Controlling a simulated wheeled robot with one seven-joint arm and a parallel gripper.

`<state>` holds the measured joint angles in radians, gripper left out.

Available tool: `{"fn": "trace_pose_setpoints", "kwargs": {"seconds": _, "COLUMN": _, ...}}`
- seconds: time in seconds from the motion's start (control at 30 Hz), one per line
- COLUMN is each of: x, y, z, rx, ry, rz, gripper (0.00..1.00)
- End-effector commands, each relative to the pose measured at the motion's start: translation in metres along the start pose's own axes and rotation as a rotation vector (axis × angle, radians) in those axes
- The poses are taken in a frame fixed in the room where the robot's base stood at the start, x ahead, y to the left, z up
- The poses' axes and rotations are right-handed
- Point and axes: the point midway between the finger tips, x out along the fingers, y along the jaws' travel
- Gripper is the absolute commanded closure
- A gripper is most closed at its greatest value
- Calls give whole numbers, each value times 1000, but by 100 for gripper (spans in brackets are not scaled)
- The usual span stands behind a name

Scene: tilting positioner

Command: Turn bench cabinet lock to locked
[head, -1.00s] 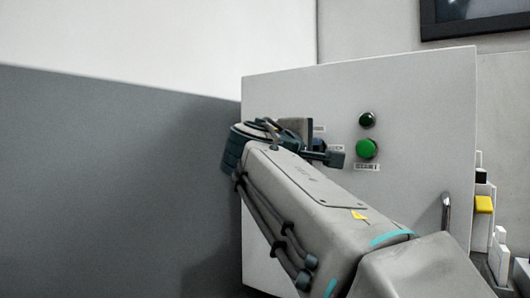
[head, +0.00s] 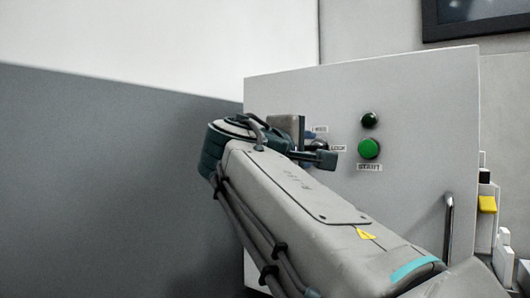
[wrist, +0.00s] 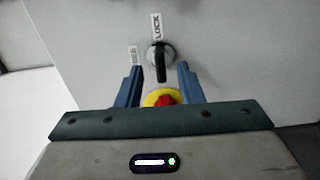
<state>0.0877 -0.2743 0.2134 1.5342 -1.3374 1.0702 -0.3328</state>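A second label (wrist: 135,56) sits left of the knob, too small to read. My gripper (wrist: 159,67) is open, its two blue fingers on either side of the bar with gaps on both sides; contact is not visible. In the head view my gripper (head: 322,157) is at the panel, and my wrist and arm hide most of the lock.
A red and yellow button (wrist: 164,98) shows between my fingers, below the knob. The pale cabinet panel (head: 420,120) carries a green START button (head: 369,149) and a dark green one (head: 369,120) right of my gripper. A metal handle (head: 448,225) is at lower right.

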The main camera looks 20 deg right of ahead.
Motion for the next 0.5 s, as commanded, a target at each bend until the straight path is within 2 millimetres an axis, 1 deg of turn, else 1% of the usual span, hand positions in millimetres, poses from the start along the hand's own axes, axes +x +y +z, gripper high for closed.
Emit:
{"fn": "trace_pose_setpoints", "kwargs": {"seconds": 0.03, "x": -14, "y": -1, "z": 0, "rx": 1, "ry": 3, "rz": 2, "gripper": 66}}
{"fn": "trace_pose_setpoints", "kwargs": {"seconds": 0.1, "x": -31, "y": 0, "z": 0, "rx": 2, "ry": 3, "rz": 2, "gripper": 66}}
{"fn": "trace_pose_setpoints", "kwargs": {"seconds": 0.23, "x": -59, "y": 0, "z": 0, "rx": 1, "ry": 2, "rz": 2, "gripper": 66}}
{"fn": "trace_pose_setpoints", "kwargs": {"seconds": 0.4, "x": -84, "y": 0, "z": 0, "rx": 0, "ry": 1, "rz": 1, "gripper": 66}}
{"fn": "trace_pose_setpoints", "kwargs": {"seconds": 0.5, "x": -92, "y": 0, "z": 0, "rx": 0, "ry": -1, "rz": 0, "gripper": 66}}
